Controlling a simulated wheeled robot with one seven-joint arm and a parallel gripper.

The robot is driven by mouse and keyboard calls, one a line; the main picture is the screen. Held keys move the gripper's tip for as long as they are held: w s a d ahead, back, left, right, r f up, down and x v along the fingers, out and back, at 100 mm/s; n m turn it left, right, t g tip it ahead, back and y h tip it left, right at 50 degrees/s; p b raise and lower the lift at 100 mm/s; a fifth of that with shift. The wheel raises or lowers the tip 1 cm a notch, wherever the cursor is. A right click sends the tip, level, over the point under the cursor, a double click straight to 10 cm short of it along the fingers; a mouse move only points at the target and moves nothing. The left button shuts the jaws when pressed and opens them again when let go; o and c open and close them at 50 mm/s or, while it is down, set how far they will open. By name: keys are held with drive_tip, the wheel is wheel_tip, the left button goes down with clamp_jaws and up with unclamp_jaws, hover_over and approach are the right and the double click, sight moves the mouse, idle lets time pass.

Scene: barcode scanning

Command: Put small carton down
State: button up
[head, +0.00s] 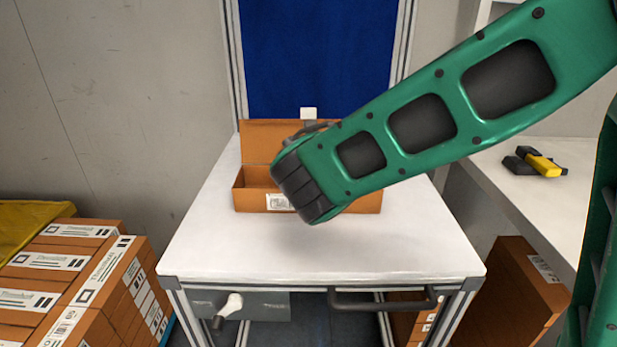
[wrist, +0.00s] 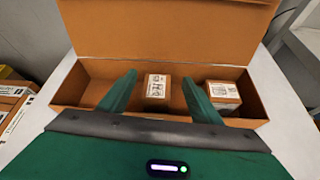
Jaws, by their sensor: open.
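An open brown box (head: 251,200) with its lid raised stands on the white table (head: 260,250); it also shows in the wrist view (wrist: 72,84). In the wrist view, two small cartons with white labels are inside it: one near the middle (wrist: 157,87) and one at the right (wrist: 223,93). My gripper (wrist: 157,92) is open over the box, its green fingers apart on either side of the middle carton. The right finger is between the two cartons. I cannot tell whether the fingers touch either carton. In the head view my green arm hides the gripper and the cartons.
A yellow and black device (head: 541,163) lies on the side counter (head: 520,195) at right. Stacked labelled cartons (head: 75,275) stand at left, and another brown carton (head: 510,290) is below at right. The table front is clear.

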drive_tip(key=v, duration=1.2)
drive_tip(key=s+d+f+m+g+h, duration=0.1)
drive_tip(key=d+f+m+g, duration=0.1)
drive_tip(key=d+m, duration=0.4)
drive_tip(key=s+d+f+m+g+h, duration=0.1)
drive_tip(key=d+f+m+g, duration=0.1)
drive_tip(key=d+m, duration=0.5)
drive_tip(key=s+d+f+m+g+h, duration=0.1)
drive_tip(key=d+m, duration=0.5)
drive_tip(key=d, duration=0.9)
drive_tip(key=shift+s+d+f+m+g+h, duration=0.2)
drive_tip(key=shift+f+g+h, duration=0.1)
drive_tip(key=shift+f+g, duration=0.25)
drive_tip(key=shift+s+d+f+m+g+h, duration=0.2)
drive_tip(key=shift+f+g+h, duration=0.15)
drive_tip(key=shift+f, duration=0.4)
drive_tip(key=s+d+f+m+g+y, duration=0.2)
drive_tip(key=s+d+m, duration=0.3)
drive_tip(key=s+m, duration=0.5)
drive_tip(key=s+d+f+m+g+y, duration=0.2)
drive_tip(key=s+d+m, duration=0.3)
drive_tip(key=s+m, duration=0.6)
drive_tip(key=shift+s+g, duration=0.2)
drive_tip(key=shift+g, duration=0.6)
